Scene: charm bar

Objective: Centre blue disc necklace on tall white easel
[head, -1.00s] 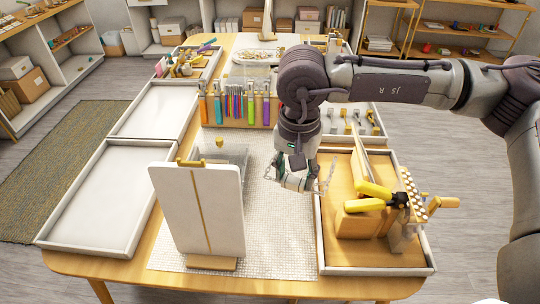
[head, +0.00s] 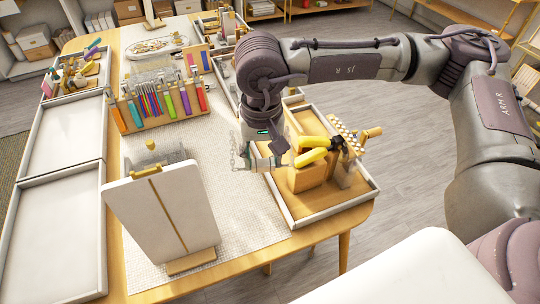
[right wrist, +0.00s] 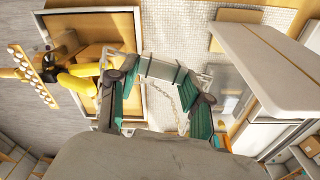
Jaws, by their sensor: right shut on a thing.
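A tall white easel (head: 145,225), a white panel with a wooden strip down its middle, stands upright on the near part of the table. It also shows at the right of the right wrist view (right wrist: 265,70). My right gripper (head: 262,158) is over the table, to the right of the easel's top, beside the wooden tray. It is shut on a thin chain necklace (head: 234,152), which hangs at its left side. The chain also shows between the green-padded fingers in the right wrist view (right wrist: 187,95). I cannot make out a blue disc. My left gripper is out of view.
A wooden tray (head: 345,205) at right holds yellow-handled pliers (head: 312,156) and wooden blocks. A rack of coloured tools (head: 160,105) stands behind the easel. Empty white trays (head: 55,225) line the left edge. The woven mat (head: 245,215) right of the easel is clear.

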